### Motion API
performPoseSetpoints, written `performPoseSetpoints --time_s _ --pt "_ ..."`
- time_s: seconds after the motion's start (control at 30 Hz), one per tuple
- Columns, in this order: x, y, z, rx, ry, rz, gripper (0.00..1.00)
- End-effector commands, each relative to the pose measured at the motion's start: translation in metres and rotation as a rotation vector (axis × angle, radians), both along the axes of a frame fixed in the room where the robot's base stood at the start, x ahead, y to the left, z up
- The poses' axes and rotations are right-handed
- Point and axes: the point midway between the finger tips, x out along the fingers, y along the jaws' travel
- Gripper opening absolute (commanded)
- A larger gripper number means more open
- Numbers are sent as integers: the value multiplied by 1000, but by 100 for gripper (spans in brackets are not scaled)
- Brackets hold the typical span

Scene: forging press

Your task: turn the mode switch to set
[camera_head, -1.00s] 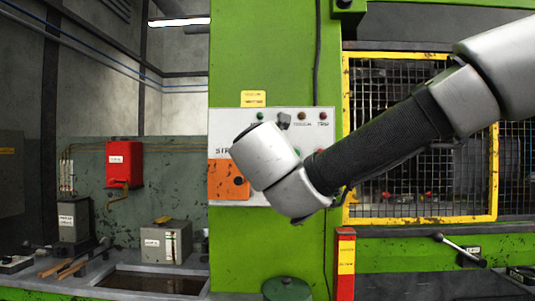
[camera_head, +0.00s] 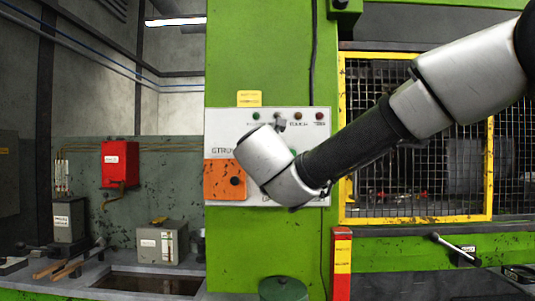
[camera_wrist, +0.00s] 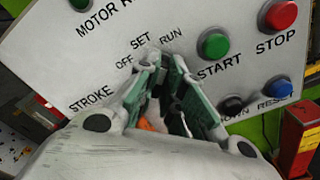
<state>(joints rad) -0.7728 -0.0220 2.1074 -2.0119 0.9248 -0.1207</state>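The white control panel (camera_head: 225,125) is on the green press column in the head view, partly covered by my wrist. In the wrist view the panel (camera_wrist: 215,20) is close and tilted. The printed words OFF, SET (camera_wrist: 141,42) and RUN mark the mode switch positions. The switch is mostly hidden behind and between my fingertips, so its pointing direction cannot be read. My gripper (camera_wrist: 166,68) is at the switch, with a gap between its green-padded fingers. Whether the fingers touch the switch is not clear.
A green START button (camera_wrist: 213,44), a red STOP button (camera_wrist: 281,15) and a blue RESET button (camera_wrist: 278,87) are right of my fingers. An orange plate (camera_head: 222,180) is low on the panel. A yellow-framed mesh guard (camera_head: 415,140) stands to the right.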

Motion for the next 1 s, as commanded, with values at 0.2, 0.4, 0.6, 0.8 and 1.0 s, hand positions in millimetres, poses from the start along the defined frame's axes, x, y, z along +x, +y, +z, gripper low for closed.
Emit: performPoseSetpoints --time_s 0.2,0.4,0.6,0.8,1.0 --pt "0 0 0 -15 1 -1 0" --pt "0 0 0 -88 4 -1 0" --pt "0 1 0 -231 9 0 0" --pt "0 2 0 -405 15 0 0" --pt "0 2 1 -562 20 0 0"
